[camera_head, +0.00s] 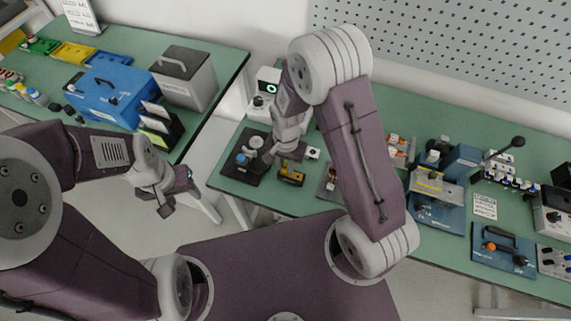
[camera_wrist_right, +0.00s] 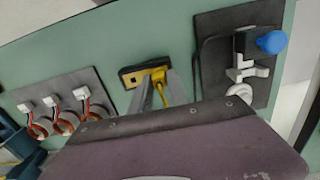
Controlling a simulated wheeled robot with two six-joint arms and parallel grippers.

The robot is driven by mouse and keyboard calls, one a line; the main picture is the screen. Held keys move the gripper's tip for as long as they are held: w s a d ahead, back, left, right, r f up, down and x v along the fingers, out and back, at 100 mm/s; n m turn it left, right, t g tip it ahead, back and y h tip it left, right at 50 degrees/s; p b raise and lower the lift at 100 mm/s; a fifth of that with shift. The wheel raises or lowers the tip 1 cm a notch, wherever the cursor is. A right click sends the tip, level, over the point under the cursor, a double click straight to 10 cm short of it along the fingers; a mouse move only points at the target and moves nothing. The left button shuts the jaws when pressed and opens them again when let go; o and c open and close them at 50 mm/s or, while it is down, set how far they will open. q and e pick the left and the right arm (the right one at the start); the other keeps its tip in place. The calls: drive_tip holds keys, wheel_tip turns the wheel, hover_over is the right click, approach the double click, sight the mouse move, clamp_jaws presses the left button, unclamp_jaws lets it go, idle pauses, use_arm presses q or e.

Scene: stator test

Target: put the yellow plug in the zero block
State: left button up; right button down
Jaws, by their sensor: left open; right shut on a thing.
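The yellow plug (camera_wrist_right: 160,93) is held between the fingers of my right gripper (camera_wrist_right: 160,90) in the right wrist view. The zero block is a small black block with a yellow-brass face (camera_wrist_right: 134,78). It lies just behind the fingertips in that view, and they partly cover it. I cannot tell whether the plug touches it. In the head view the zero block (camera_head: 291,176) lies near the table's front edge, with my right gripper (camera_head: 268,156) close by; the plug cannot be made out there. My left gripper (camera_head: 180,197) is open and empty, in front of the left bench.
A black plate with a blue-knobbed clamp (camera_wrist_right: 270,42) stands on one side of the block. A dark plate with copper coils (camera_wrist_right: 65,118) lies on the other. In the head view, several devices fill the right bench, including a blue fixture (camera_head: 437,215).

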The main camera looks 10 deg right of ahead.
drive_tip(key=shift+f, duration=0.15)
drive_tip(key=shift+f, duration=0.2)
drive_tip(key=c, duration=1.2)
unclamp_jaws()
wheel_tip(320, 180, up, 9)
drive_tip(key=shift+r, duration=0.1)
drive_tip(key=shift+d, duration=0.1)
